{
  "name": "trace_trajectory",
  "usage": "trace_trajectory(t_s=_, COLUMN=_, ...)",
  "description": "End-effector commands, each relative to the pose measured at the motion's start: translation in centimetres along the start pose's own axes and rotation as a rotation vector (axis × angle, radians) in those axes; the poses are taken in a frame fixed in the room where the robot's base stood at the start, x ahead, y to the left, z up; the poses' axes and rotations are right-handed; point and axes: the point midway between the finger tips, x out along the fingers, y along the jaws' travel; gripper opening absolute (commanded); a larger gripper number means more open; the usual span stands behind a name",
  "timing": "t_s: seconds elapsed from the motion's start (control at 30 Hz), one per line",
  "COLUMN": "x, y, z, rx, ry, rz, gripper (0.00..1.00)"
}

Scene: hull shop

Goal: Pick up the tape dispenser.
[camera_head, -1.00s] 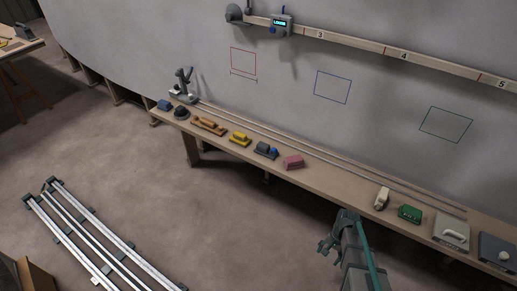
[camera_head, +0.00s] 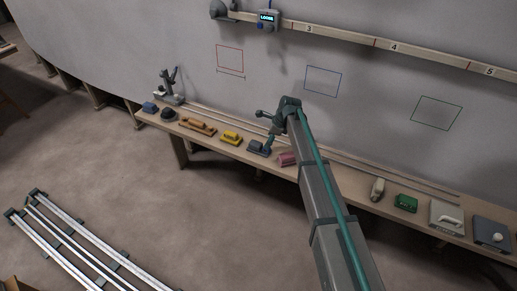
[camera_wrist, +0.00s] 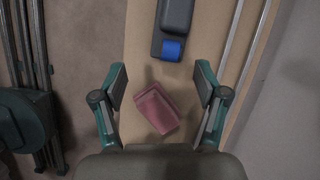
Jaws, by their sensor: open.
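The tape dispenser (camera_head: 256,149) is a dark grey-blue body with a blue roll, lying on the long narrow bench. In the wrist view the tape dispenser (camera_wrist: 175,18) is at the top, cut off by the frame edge, with its blue roll toward me. My gripper (camera_wrist: 159,78) is open and empty above the bench, its fingertips short of the dispenser in the picture. A pink block (camera_wrist: 157,108) shows below and between the open fingers, apart from them. In the head view my arm reaches over the bench, and the gripper is small and partly hidden near the dispenser.
The pink block (camera_head: 285,159) sits just right of the dispenser, a yellow tool (camera_head: 231,137) to its left. Long rods (camera_wrist: 236,50) run along the bench's wall side. A green box (camera_head: 405,203) and other items stand farther right. The wall rises behind.

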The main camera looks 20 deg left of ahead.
Motion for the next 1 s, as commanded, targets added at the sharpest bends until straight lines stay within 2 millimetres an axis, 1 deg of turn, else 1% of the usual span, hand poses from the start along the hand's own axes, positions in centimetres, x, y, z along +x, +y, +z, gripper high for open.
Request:
trace_trajectory(t_s=0.03, x=-0.3, y=-0.9, z=1.0, rx=0.060, ry=-0.010, rz=-0.002, gripper=0.73)
trace_trajectory(t_s=0.1, x=-0.7, y=-1.5, z=1.8, rx=0.130, ry=-0.020, rz=-0.003, gripper=0.73)
trace_trajectory(t_s=0.2, x=-0.9, y=-1.9, z=2.4, rx=0.188, ry=-0.028, rz=-0.004, gripper=0.73)
trace_trajectory(t_s=0.27, x=-0.8, y=-2.0, z=2.6, rx=0.205, ry=-0.030, rz=-0.003, gripper=0.73)
trace_trajectory(t_s=0.37, x=0.1, y=-2.0, z=2.6, rx=0.211, ry=-0.030, rz=-0.002, gripper=0.73)
trace_trajectory(t_s=0.6, x=3.5, y=-2.0, z=2.8, rx=0.209, ry=-0.030, rz=-0.002, gripper=0.73)
trace_trajectory(t_s=0.87, x=5.2, y=-2.1, z=2.7, rx=0.208, ry=-0.030, rz=-0.003, gripper=0.73)
trace_trajectory(t_s=1.0, x=6.7, y=-2.3, z=2.8, rx=0.208, ry=-0.029, rz=-0.002, gripper=0.73)
